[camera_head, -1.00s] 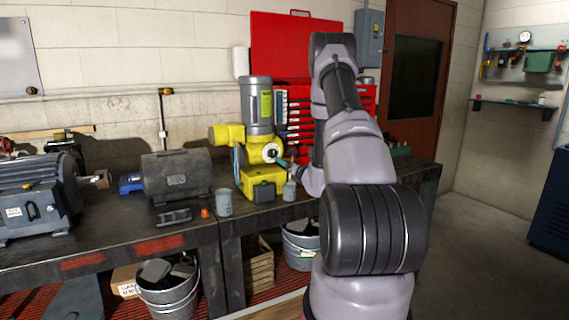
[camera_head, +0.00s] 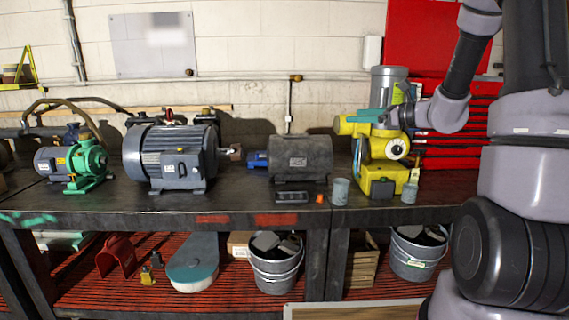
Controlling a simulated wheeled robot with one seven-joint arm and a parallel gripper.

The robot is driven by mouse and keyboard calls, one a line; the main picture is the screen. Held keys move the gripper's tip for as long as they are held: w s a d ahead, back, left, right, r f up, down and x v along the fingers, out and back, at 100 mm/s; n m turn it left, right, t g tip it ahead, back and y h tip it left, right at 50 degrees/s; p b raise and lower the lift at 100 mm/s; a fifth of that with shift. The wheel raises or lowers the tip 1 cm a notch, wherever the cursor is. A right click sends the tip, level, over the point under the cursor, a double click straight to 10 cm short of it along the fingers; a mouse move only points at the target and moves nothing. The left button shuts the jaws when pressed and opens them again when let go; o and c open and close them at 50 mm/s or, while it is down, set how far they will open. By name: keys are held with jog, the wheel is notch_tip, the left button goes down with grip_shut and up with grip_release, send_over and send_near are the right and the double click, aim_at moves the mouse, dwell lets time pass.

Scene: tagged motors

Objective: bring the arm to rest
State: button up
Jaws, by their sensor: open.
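My arm (camera_head: 520,140) comes in from the right side of the head view and bends over to the left at the top. My gripper (camera_head: 368,115), with teal fingers, points left in front of the yellow and grey machine (camera_head: 383,150). The fingers are open and I see nothing held between them. Whether they touch the machine cannot be told from this view.
The workbench (camera_head: 240,204) carries a dark grey motor (camera_head: 300,158), a blue-grey motor (camera_head: 175,157) and a green pump (camera_head: 88,162). Two small grey cups (camera_head: 340,191) stand near the front edge. Metal buckets (camera_head: 275,268) sit on the red lower shelf. A red tool cabinet (camera_head: 455,135) stands behind my arm.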

jog(key=s+a+r+n+g+h, duration=0.25)
jog(key=s+n, duration=0.35)
jog(key=s, duration=0.3)
jog(key=s+a+r+n+g+h, duration=0.15)
jog(key=s+a+n+g, duration=0.35)
jog(key=s, duration=0.5)
jog(key=s+d+r+n+t+h, duration=0.3)
jog(key=s+d+n+h, duration=0.3)
jog(key=s+d+n, duration=0.3)
jog(key=shift+s+d+t+h, duration=0.15)
jog(key=shift+s+t+h, duration=0.15)
jog(key=shift+t, duration=0.45)
